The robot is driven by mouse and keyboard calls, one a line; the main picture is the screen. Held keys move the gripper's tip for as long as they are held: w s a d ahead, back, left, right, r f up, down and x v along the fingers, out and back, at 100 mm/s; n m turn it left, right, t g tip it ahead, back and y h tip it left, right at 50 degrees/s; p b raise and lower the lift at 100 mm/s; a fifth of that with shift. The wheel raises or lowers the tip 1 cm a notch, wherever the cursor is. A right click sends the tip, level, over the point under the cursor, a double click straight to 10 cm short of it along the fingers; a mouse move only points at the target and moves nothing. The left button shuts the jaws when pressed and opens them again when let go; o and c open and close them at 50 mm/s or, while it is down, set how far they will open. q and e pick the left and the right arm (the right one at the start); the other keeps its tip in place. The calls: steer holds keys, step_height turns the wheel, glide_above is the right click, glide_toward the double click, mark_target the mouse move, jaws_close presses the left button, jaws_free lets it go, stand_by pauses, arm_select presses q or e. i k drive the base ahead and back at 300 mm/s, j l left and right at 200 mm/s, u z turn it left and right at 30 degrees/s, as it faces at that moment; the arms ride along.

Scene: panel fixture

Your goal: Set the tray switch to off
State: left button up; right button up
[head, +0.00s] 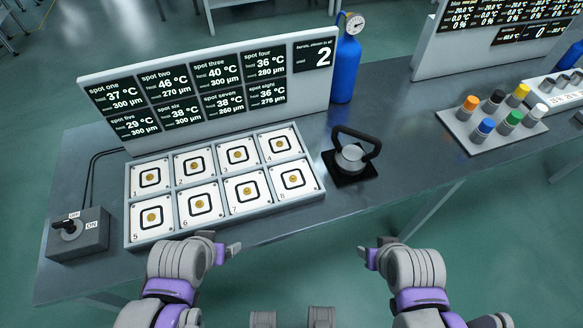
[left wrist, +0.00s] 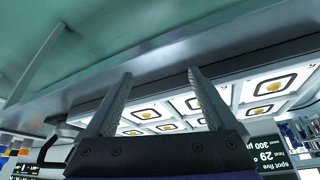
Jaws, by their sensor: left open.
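The tray switch (head: 69,229) is a grey box with a black lever on a round dial, at the table's left end. OFF and ON labels sit beside the dial; I cannot tell for certain which one the lever points to. The tray (head: 127,192) lies right of it, with several numbered square plates. My left gripper (head: 222,241) is open and empty near the table's front edge, right of the switch and apart from it. Its spread fingers show in the left wrist view (left wrist: 160,78). My right gripper (head: 375,249) is open and empty, farther right.
A display panel (head: 205,88) stands behind the tray, with a cable running toward the switch box. A black-handled item (head: 350,158) sits right of the tray. A blue cylinder (head: 345,70) and a rack of coloured caps (head: 492,125) stand farther right.

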mark_target(68, 225)
steer(key=u, duration=2.15)
steer(key=j, duration=0.1)
